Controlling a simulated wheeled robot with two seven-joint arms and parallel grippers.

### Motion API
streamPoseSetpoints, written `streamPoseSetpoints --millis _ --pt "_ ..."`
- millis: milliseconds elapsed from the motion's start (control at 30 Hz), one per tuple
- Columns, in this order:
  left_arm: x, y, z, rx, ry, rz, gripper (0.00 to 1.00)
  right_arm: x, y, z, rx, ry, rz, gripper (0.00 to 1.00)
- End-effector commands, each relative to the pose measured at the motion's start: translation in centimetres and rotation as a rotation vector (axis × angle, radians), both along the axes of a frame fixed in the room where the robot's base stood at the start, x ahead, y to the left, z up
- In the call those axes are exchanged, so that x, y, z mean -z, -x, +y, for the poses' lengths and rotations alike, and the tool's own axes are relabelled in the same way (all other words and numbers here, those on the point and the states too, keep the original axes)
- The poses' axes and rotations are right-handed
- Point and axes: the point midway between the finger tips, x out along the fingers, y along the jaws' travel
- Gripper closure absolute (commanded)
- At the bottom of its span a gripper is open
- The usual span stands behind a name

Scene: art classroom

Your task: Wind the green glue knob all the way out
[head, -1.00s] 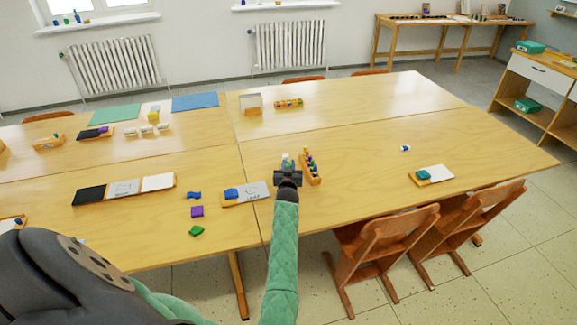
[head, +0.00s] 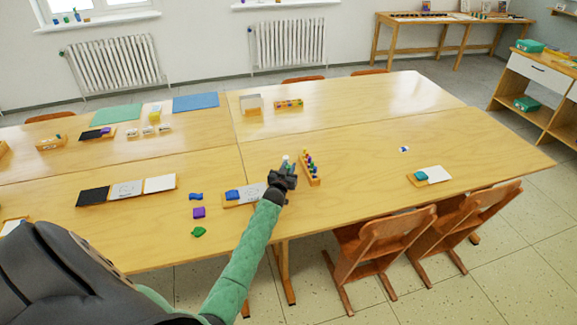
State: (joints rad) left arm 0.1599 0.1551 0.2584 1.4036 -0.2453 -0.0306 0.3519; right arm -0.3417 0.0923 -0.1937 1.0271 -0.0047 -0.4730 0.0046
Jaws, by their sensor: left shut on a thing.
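My left gripper (head: 284,172) reaches over the near middle of the table, just left of the wooden rack. It is shut on a small upright thing, which I take to be the green glue knob (head: 287,160). Only a pale and greenish bit of it shows beyond the fingers. The fingers hide the rest, so I cannot tell how far out the knob is wound. My right gripper is not in view.
A wooden rack (head: 310,170) with several coloured pieces stands close to the right of the gripper. A tray (head: 245,194) with a blue block lies close to the left. Blue, purple (head: 199,212) and green (head: 199,232) pieces lie further left. The table right of the rack is mostly clear.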

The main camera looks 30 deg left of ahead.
Motion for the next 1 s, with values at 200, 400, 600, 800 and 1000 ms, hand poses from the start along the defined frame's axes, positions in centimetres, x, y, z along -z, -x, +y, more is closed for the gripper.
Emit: streamPoseSetpoints --millis 200,400,600,800,1000 --pt "0.2 0.1 0.2 0.097 -0.005 0.005 1.0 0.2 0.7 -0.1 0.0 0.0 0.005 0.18" --pt "0.2 0.1 0.1 0.17 -0.003 0.004 1.0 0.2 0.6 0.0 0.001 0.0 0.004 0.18" --pt "0.2 0.0 0.0 0.211 -0.001 0.002 1.0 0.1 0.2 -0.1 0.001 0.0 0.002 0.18" --pt "0.2 0.0 0.0 0.232 0.0 0.002 1.0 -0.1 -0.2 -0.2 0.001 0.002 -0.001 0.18" --pt "0.2 0.0 -0.1 0.245 0.0 0.002 1.0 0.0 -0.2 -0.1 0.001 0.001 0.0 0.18"
